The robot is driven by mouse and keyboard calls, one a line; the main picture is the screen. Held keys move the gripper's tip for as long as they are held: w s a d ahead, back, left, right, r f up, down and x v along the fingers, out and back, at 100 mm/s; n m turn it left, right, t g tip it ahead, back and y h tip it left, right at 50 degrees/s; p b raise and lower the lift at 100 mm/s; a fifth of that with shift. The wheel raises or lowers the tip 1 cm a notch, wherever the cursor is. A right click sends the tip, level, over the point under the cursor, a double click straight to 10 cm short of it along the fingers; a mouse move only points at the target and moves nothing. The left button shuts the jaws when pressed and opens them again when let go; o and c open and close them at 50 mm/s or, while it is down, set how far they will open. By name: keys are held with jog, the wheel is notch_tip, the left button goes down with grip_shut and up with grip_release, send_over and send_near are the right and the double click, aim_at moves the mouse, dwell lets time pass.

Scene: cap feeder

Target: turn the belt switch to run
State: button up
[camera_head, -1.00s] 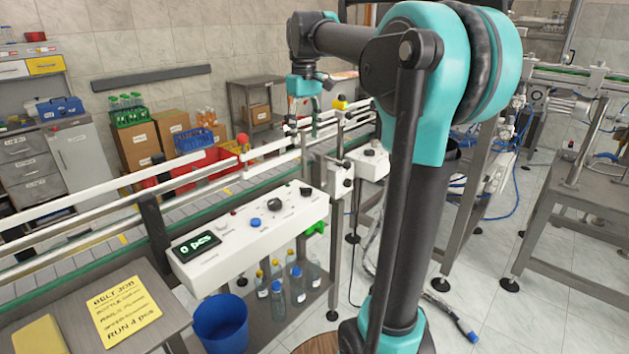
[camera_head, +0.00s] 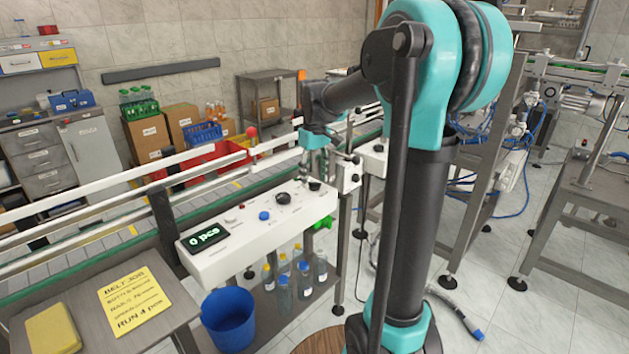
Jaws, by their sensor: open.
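The white control box (camera_head: 255,240) stands at the belt's front side, with a display (camera_head: 205,236) reading "0 pcs". On its top are a large black knob (camera_head: 283,199), a blue button (camera_head: 264,216), a small red part (camera_head: 241,206) and a second black knob (camera_head: 314,185) near the right end. The labels are too small to read, so I cannot tell which knob is the belt switch or its setting. My gripper (camera_head: 317,174) is open and points down over the box's right end, close above the second knob. I cannot tell whether it touches it.
The conveyor (camera_head: 110,240) with white rails runs behind the box. A yellow note (camera_head: 134,300) lies on the side table at lower left. A blue bin (camera_head: 229,320) and several bottles (camera_head: 303,275) stand below the box. My arm covers the middle right.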

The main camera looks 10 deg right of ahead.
jog(key=shift+f, duration=0.7)
jog(key=shift+c, duration=0.6)
jog(key=c, duration=1)
jog(key=shift+c, duration=0.2)
